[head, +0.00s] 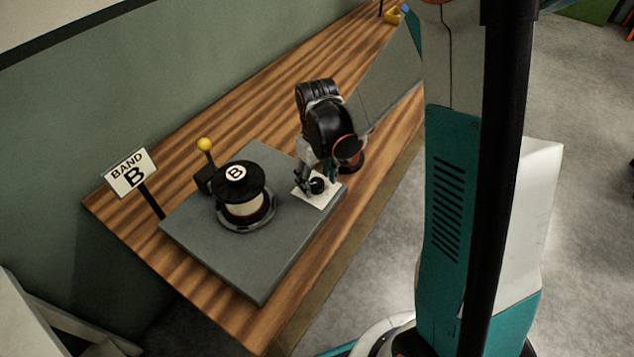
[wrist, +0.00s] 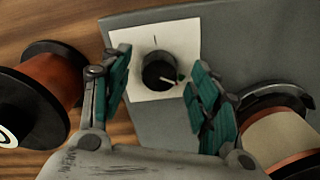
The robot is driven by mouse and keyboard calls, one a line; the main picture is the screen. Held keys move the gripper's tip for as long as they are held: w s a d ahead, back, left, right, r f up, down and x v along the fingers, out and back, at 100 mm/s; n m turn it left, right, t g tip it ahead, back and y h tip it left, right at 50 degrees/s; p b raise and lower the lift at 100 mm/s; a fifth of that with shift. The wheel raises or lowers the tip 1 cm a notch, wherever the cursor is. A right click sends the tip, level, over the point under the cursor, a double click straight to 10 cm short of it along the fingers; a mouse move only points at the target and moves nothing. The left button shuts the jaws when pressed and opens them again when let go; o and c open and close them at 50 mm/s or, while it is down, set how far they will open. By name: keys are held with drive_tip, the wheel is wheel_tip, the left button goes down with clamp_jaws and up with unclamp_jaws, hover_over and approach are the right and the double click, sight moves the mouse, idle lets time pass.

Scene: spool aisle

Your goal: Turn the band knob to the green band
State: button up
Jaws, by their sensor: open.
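The band knob (wrist: 158,68) is a dark round knob on a white square plate (wrist: 185,30), with a pale pointer line towards the lower right in the wrist view. A small green mark (wrist: 181,78) shows at the knob's right edge, partly close to a finger; other band marks are not clear. A short dark tick stands on the plate above the knob. My gripper (wrist: 160,62) is open, with teal-padded fingers on either side of the knob and visible gaps between. In the head view my gripper (head: 316,178) is down at the knob (head: 317,186).
The plate lies on a grey board (head: 225,262) on a wooden table (head: 255,95). A black-topped spool marked B (head: 245,208), a yellow-ball lever (head: 205,145) and a "BAND B" sign (head: 131,173) stand left. A copper-coloured spool (wrist: 50,80) is close beside my gripper.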

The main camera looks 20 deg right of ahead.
drive_tip(key=shift+f, duration=0.3)
drive_tip(key=c, duration=1.1)
drive_tip(key=shift+o, duration=0.2)
